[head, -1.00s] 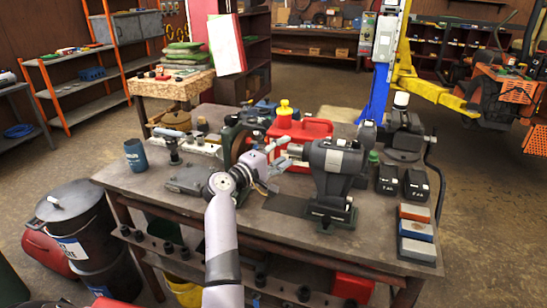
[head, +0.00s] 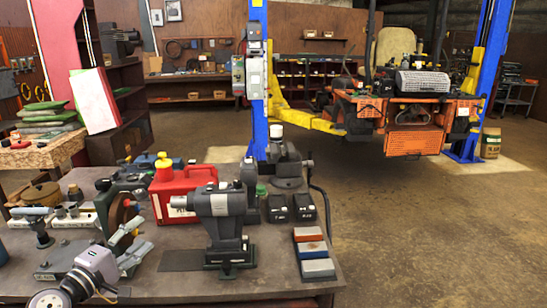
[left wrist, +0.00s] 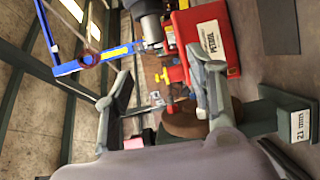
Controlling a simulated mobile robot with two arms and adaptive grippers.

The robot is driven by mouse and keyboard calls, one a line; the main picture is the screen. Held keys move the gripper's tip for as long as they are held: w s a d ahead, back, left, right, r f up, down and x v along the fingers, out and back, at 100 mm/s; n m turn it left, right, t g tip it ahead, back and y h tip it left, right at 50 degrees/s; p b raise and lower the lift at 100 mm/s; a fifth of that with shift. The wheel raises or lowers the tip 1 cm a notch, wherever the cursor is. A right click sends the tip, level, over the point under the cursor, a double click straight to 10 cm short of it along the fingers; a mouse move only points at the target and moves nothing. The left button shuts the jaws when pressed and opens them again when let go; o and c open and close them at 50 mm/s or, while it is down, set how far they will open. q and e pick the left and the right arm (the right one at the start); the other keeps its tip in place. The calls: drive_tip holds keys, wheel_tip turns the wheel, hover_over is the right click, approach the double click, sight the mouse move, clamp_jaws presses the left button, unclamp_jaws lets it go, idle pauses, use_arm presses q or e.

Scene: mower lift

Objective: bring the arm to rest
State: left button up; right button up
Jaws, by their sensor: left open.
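My left gripper (head: 138,246) is at the lower left of the head view, its arm coming in from the bottom left. Its two grey fingers are apart with nothing held between them. It is over the workbench (head: 285,282), close to a brown grinding wheel (head: 121,211). I cannot tell whether it touches the wheel. In the left wrist view the fingers of the gripper (left wrist: 162,90) spread apart, with the red petrol can (left wrist: 212,40) beyond them and the wheel (left wrist: 183,124) behind one finger. My right gripper does not show.
A grey bench machine (head: 222,215) stands right of my gripper, with the red can (head: 180,190) behind it. A lifted orange mower (head: 408,115) is at the back. Floor right of the bench is clear.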

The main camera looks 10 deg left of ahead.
use_arm(q)
drive_tip(key=s+d+f+m+g, duration=0.4)
drive_tip(key=d+f, duration=0.2)
drive_tip(key=f, duration=0.2)
drive_tip(key=s+d+f+m+g, duration=0.3)
drive_tip(key=s+d+f+m, duration=0.15)
drive_tip(key=d+f, duration=0.2)
drive_tip(key=s+d+f+m+g+y, duration=0.1)
drive_tip(key=s+d+f+m+g, duration=0.2)
drive_tip(key=s, duration=0.4)
drive_tip(key=s+d+f+m+g+y, duration=0.1)
drive_tip(key=s+d+f+m+g, duration=0.15)
drive_tip(key=s+f, duration=0.35)
drive_tip(key=s+d+f+m+g+y, duration=0.1)
drive_tip(key=s+d+f+m+g, duration=0.2)
drive_tip(key=s, duration=0.5)
wheel_tip(320, 180, down, 26)
drive_tip(key=s+a+r+m, duration=0.1)
drive_tip(key=s, duration=0.1)
drive_tip(key=s+a+f+g, duration=0.1)
drive_tip(key=s+a+f, duration=0.2)
drive_tip(key=s+f, duration=1.3)
drive_tip(key=shift+s+a, duration=0.15)
